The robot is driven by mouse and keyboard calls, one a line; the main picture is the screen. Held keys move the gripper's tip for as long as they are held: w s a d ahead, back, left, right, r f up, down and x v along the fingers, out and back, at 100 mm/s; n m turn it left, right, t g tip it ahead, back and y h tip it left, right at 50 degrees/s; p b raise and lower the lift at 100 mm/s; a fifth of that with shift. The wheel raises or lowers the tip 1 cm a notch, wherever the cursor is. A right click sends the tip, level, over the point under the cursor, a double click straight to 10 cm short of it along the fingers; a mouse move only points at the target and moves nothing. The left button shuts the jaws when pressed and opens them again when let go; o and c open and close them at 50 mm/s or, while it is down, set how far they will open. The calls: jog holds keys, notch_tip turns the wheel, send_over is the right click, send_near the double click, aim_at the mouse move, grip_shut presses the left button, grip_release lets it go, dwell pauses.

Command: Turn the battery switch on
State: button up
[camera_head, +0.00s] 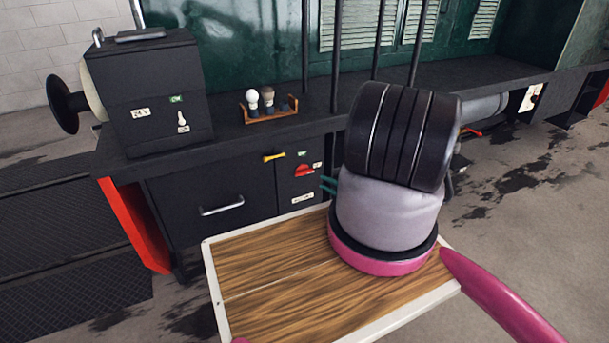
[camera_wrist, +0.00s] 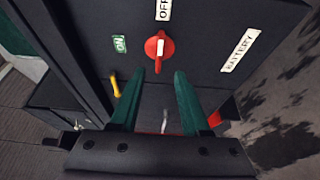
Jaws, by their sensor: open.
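The battery switch is a red rotary knob (camera_head: 303,170) on the dark cabinet front; in the wrist view it (camera_wrist: 159,47) has a white mark lined up with the OFF label (camera_wrist: 163,10). A green ON label (camera_wrist: 120,43) sits to its left and a BATTERY label (camera_wrist: 240,50) to its right. My gripper (camera_wrist: 158,75) is open and empty, its two teal fingers pointing at the panel, tips spread to either side below the knob in that view. In the head view my gripper (camera_head: 329,186) is mostly hidden behind my arm, right of the knob.
A yellow handle (camera_head: 273,157) sits left of the knob, above a drawer with a metal handle (camera_head: 222,206). A black lamp box (camera_head: 155,95) and a small wooden rack of bulbs (camera_head: 268,108) stand on the ledge above. Dark vertical bars rise behind the ledge.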

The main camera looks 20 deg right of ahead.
aim_at(307, 173)
jog(key=x, duration=1)
jog(key=shift+w, duration=0.1)
grip_shut()
